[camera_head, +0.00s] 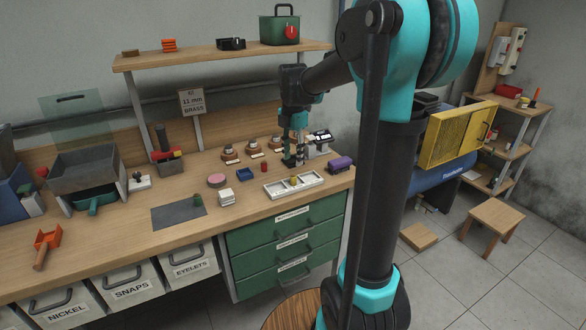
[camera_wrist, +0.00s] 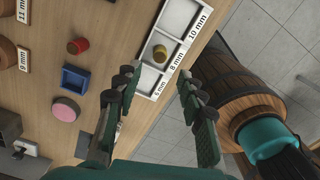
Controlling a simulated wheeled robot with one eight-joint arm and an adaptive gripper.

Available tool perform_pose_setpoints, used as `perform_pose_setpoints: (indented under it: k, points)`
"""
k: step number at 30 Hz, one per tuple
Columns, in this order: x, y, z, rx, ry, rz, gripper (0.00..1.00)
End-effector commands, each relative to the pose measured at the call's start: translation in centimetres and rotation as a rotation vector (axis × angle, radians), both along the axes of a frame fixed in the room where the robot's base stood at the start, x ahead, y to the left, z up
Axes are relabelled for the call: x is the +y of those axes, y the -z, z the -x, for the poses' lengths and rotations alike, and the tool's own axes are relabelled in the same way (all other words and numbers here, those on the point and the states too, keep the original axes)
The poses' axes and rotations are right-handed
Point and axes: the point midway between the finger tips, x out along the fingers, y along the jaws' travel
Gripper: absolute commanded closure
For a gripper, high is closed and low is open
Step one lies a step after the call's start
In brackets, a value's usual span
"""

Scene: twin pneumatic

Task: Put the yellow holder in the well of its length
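The yellow holder (camera_wrist: 160,52) is a small olive-yellow cylinder. It is in the middle well, beside the 8 mm label, of a white tray (camera_wrist: 137,107) with wells labelled 10 mm, 8 mm and 6 mm. In the head view the holder (camera_head: 293,179) shows small in the middle of the tray (camera_head: 275,191) near the bench's front edge. My gripper (camera_wrist: 155,84) is open and empty, its fingers wide apart with the holder beyond them. In the head view my gripper (camera_head: 292,160) hangs just behind the tray, pointing down. I cannot tell the holder's length.
A red cylinder (camera_wrist: 82,43), a blue tray (camera_wrist: 75,79) and a pink disc (camera_wrist: 66,109) stand beside the white tray. A purple object (camera_head: 340,164) is at its right. A sign (camera_head: 192,102) reads 11 mm brass. A grey mat (camera_head: 175,217) lies further left.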

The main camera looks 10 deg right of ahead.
Motion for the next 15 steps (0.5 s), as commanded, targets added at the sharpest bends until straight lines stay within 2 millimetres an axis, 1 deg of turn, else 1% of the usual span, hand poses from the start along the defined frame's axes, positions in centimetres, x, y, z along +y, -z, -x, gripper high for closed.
perform_pose_setpoints:
  k: [1, 3, 6, 9, 12, 14, 15]
  points:
    - [0.0, -0.9, 0.1, 0.0, 0.0, 0.0, 0.6]
    - [0.0, -2.0, 0.0, 0.0, 0.0, 0.0, 0.6]
    - [0.0, -3.2, 0.0, 0.0, 0.0, 0.0, 0.6]
    - [0.0, -3.8, 0.1, 0.0, 0.002, 0.0, 0.6]
    - [-0.2, -3.7, 0.5, -0.008, 0.047, 0.0, 0.6]
    - [-0.3, -3.0, 1.1, -0.019, 0.116, -0.003, 0.6]
    - [-0.5, -2.4, 1.8, -0.031, 0.183, -0.006, 0.6]
